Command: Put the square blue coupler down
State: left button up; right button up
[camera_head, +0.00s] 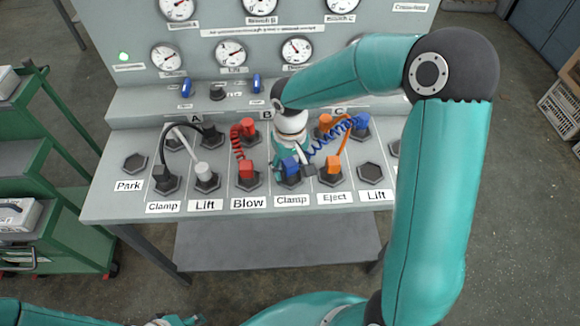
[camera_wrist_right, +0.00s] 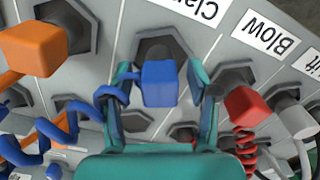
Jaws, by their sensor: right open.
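The square blue coupler (camera_head: 291,166) is at the front-row hexagonal socket above the second "Clamp" label, right of the red coupler. In the right wrist view the coupler (camera_wrist_right: 160,84) covers part of the dark hexagonal socket (camera_wrist_right: 163,48). It looks upright and seated, though its underside is hidden. Its coiled blue hose (camera_head: 325,140) runs to a back-row socket at the right. My right gripper (camera_head: 295,168) is open, with one teal finger on each side of the coupler and visible gaps. My left gripper (camera_head: 175,320) shows only partly at the bottom edge.
The red coupler (camera_head: 247,168) stands to the left and the orange coupler (camera_head: 332,165) to the right, both close. White (camera_head: 203,170) and black (camera_head: 161,173) couplers stand further left. The "Park" socket (camera_head: 134,163) and right-hand "Lift" socket (camera_head: 371,172) are empty.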

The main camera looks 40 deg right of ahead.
aim_at(290, 162)
notch_tip(290, 162, up, 11)
jog(key=shift+r, duration=0.15)
dwell(0.6)
